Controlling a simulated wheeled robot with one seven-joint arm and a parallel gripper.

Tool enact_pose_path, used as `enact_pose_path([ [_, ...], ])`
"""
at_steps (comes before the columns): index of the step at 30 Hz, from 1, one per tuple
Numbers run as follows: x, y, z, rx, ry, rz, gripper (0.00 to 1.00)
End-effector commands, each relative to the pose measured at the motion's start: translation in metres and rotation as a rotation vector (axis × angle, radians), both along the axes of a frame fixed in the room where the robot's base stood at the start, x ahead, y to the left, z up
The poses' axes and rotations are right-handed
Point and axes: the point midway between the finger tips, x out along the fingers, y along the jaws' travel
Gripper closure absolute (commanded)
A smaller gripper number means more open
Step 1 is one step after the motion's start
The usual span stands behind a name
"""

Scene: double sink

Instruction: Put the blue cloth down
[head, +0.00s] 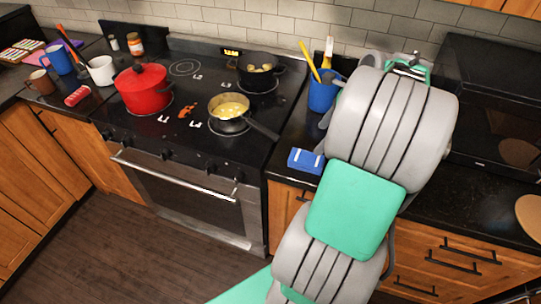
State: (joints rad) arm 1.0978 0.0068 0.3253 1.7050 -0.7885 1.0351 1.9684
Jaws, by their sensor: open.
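A small folded-looking blue item with a white stripe, which appears to be the blue cloth (306,161), lies on the black counter at its front edge, just right of the stove. It sits left of my grey and green arm, close to the arm's edge in the picture. My arm's large links cover the counter to the right of it. My gripper's fingers cannot be made out; they seem hidden behind the arm. I see no finger on the blue item.
A blue utensil holder (323,94) stands behind the cloth. The stove carries a red pot (143,88), a pan of yellow food (229,108) and a dark pot (260,74). Mugs stand at left; a black microwave (497,100) is at right. Open floor lies in front.

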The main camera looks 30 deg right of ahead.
Motion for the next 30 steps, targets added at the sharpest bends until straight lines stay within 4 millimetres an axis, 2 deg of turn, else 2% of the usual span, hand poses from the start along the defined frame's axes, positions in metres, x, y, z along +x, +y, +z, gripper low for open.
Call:
enact_pose_path([
  [2, 0.022, 0.042, 0.013, -0.097, -0.036, 0.232, 0.19],
  [3, 0.032, 0.069, 0.019, -0.164, -0.060, 0.392, 0.19],
  [5, 0.042, 0.116, 0.027, -0.277, -0.103, 0.670, 0.19],
  [6, 0.044, 0.146, 0.032, -0.356, -0.133, 0.867, 0.19],
  [9, 0.034, 0.214, 0.038, -0.549, -0.204, 1.352, 0.19],
  [12, 0.013, 0.258, 0.038, -0.719, -0.262, 1.774, 0.19],
  [15, -0.005, 0.281, 0.035, -0.836, -0.295, 2.063, 0.19],
  [18, -0.013, 0.290, 0.032, -0.891, -0.307, 2.200, 0.19],
  [26, -0.014, 0.290, 0.031, -0.898, -0.307, 2.226, 0.19],
  [28, -0.014, 0.290, 0.031, -0.898, -0.306, 2.226, 0.15],
  [30, -0.014, 0.290, 0.031, -0.898, -0.306, 2.226, 0.15],
])
